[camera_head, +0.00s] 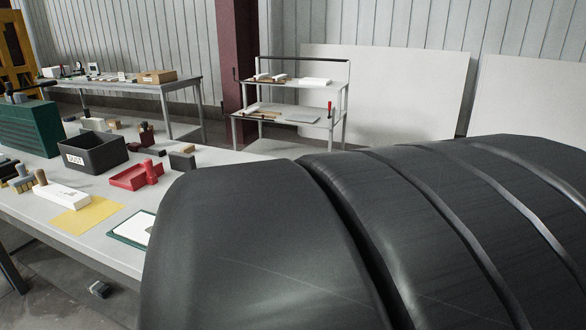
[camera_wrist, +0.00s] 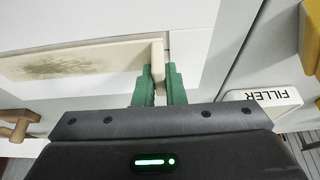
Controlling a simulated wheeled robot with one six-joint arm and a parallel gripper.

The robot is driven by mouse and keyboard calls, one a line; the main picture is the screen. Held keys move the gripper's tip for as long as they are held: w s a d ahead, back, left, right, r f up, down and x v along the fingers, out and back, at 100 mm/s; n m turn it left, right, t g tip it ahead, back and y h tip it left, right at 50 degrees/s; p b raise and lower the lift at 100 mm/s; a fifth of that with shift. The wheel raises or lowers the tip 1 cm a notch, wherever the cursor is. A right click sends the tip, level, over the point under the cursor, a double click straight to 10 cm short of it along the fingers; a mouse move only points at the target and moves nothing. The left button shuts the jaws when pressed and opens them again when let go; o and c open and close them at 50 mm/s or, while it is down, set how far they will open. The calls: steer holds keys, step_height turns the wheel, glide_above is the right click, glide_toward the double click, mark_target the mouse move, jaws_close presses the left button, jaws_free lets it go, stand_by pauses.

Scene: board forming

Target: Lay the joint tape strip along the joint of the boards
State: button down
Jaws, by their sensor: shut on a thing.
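In the wrist view my gripper (camera_wrist: 159,82) has green fingers closed on a thin cream upright piece, which I take to be the end of the joint tape strip (camera_wrist: 158,55). A long cream band with a brownish speckled patch (camera_wrist: 60,65) runs left from it; I cannot tell whether it is one piece with the held end. A white board surface (camera_wrist: 110,17) lies around and beyond the band. I cannot make out the joint clearly. My gripper does not show in the head view, where my own dark arm covers much of the right side.
A white item marked FILLER (camera_wrist: 270,97) is right of my gripper, with a yellow object (camera_wrist: 311,40) beyond. A wooden handle (camera_wrist: 17,125) is at left. On the bench (camera_head: 100,246) are a black bin (camera_head: 105,157), a red tray (camera_head: 128,179) and a yellow sheet (camera_head: 88,218).

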steer(key=shift+f+b, duration=0.3)
steer(key=c, duration=1.4)
jaws_free()
steer(key=shift+o, duration=0.4)
steer(key=shift+o, duration=1.1)
steer(key=p+v, duration=1)
steer(key=v, duration=0.3)
steer(key=shift+s+r+p, duration=0.25)
steer(key=shift+r+p, duration=0.05)
steer(key=shift+r, duration=0.05)
